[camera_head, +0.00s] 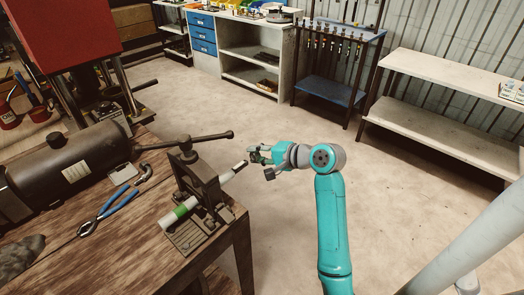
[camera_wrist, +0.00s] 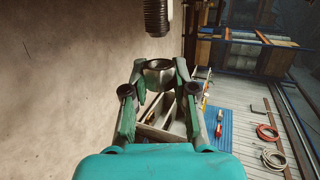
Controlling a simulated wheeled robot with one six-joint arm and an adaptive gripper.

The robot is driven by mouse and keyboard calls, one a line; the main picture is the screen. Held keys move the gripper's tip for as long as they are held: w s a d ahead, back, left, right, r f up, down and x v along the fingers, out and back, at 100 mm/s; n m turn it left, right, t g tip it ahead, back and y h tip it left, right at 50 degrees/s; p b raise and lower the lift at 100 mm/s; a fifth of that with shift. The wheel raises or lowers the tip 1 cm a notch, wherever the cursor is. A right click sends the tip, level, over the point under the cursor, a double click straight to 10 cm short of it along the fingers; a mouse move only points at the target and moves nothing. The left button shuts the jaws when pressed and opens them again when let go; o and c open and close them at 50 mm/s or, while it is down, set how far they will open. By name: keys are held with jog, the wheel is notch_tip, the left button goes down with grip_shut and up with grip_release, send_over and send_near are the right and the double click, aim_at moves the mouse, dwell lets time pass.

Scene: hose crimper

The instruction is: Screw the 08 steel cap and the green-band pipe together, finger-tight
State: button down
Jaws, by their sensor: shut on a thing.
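The green-band pipe (camera_head: 172,217) is pale with a green ring and a dark end. It is held in the bench vise (camera_head: 202,185) and slants up to the right past the table edge. Its dark ribbed, threaded-looking end (camera_wrist: 157,14) shows at the top of the wrist view. My gripper (camera_wrist: 160,78) is shut on a round, open steel cap (camera_wrist: 159,64), held between the fingertips. The cap sits apart from the pipe end in the wrist view. In the head view my gripper (camera_head: 261,165) is just right of the pipe end. No 08 mark is readable.
The vise's long handle (camera_head: 210,137) reaches right above the pipe. Blue-handled pliers (camera_head: 110,208) and a dark cylinder (camera_head: 75,165) lie on the wooden table (camera_head: 130,262). The floor right of the table is clear. Benches and a tool rack (camera_head: 333,72) stand behind.

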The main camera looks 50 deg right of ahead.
jog(key=shift+a, duration=0.6)
jog(key=shift+s+a, duration=0.1)
jog(key=shift+a, duration=0.7)
dwell(1.1)
jog(key=c, duration=0.8)
grip_release()
jog(key=shift+c, duration=0.2)
jog(key=v, duration=1.2)
jog(key=shift+d, duration=0.1)
